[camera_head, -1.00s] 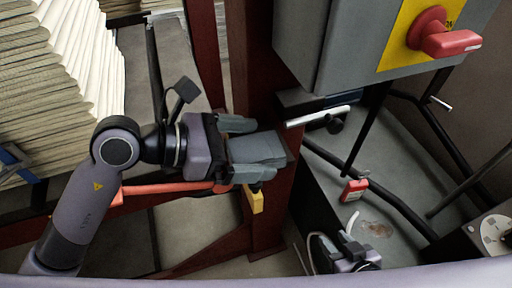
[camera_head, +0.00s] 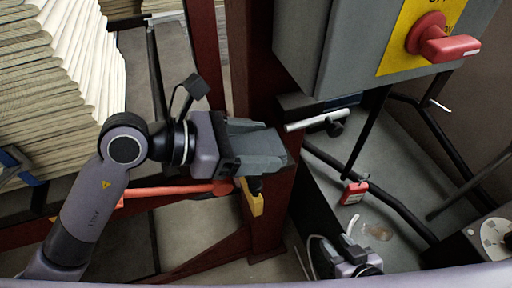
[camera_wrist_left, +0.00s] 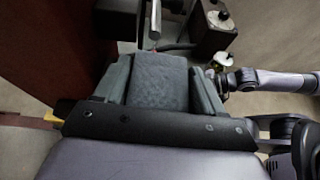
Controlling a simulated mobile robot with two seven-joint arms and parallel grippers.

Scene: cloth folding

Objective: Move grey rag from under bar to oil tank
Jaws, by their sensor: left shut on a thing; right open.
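My left gripper (camera_head: 258,146) is shut on the grey rag (camera_head: 264,142), a flat dark-grey folded piece between its two fingers. They are beside the dark red post. In the left wrist view the rag (camera_wrist_left: 160,80) fills the space between the fingers. A silver bar (camera_head: 317,118) is just right of the rag. A grey tank-like top (camera_head: 400,185) with a brown stain lies to the right; it seems to be the oil tank. My right gripper (camera_head: 350,246) is low in the head view, open and empty over the stained top's near side.
A grey switch box (camera_head: 340,45) with a red handle (camera_head: 440,38) hangs above right. A red padlock-like tag (camera_head: 353,192) and black pipes (camera_head: 410,210) cross the tank top. An orange bar (camera_head: 170,190) runs below my left wrist. Stacked pale sheets (camera_head: 60,80) stand left.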

